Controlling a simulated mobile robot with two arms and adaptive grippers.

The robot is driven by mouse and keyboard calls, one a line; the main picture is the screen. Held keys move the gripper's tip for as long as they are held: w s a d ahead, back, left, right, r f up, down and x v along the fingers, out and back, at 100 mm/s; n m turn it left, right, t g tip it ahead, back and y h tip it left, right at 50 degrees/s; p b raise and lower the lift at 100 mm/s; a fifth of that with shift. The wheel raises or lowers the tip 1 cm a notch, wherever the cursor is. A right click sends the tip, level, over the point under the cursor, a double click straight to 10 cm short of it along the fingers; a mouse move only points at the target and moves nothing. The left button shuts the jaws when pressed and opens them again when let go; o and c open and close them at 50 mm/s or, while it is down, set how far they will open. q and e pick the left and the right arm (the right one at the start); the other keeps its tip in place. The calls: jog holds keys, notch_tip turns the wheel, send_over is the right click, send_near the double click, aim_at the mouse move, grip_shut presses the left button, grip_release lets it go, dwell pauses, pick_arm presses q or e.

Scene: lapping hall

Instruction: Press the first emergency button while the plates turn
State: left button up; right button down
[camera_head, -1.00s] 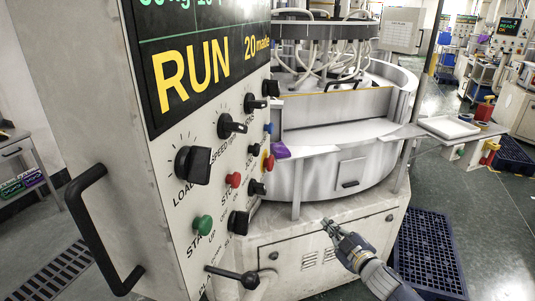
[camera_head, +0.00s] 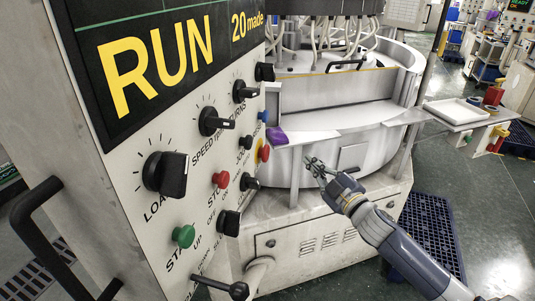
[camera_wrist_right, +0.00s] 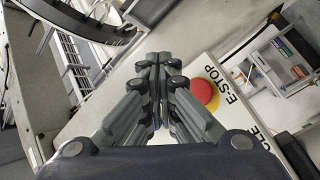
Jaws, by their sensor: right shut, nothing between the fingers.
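The panel (camera_head: 140,200) on the left reads RUN on its display (camera_head: 150,60). The emergency button (camera_head: 263,152), red on a yellow ring, sits near the panel's right edge. In the right wrist view the E-STOP button (camera_wrist_right: 205,93) is large, just right of the fingers. My right gripper (camera_head: 316,166) is shut and empty. It shows to the right of the button in the head view, in front of the machine's round tub (camera_head: 352,155), apart from the panel. Its fingers also show in the wrist view (camera_wrist_right: 158,62). My left gripper is not in view.
A red STOP button (camera_head: 221,180), a green start button (camera_head: 184,236) and several black knobs share the panel. A lever (camera_head: 220,287) sticks out below. A purple cloth (camera_head: 277,137) lies on the tub's edge. A side shelf holds a white tray (camera_head: 458,111).

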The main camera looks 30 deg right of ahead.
aim_at(264, 153)
jog(key=w+a, duration=0.6)
jog(key=shift+b, duration=0.35)
dwell(0.3)
jog(key=shift+w+a, duration=0.1)
jog(key=shift+a, duration=0.1)
dwell(0.9)
jog(key=shift+w+a, duration=0.2)
jog(key=shift+w+a, duration=0.45)
jog(key=shift+a, duration=0.05)
dwell(1.1)
jog(key=shift+s+d, duration=0.1)
jog(key=shift+s, duration=0.05)
jog(key=shift+s+d+p, duration=0.35)
jog(key=shift+s+d, duration=0.2)
jog(key=shift+d, duration=0.1)
dwell(0.3)
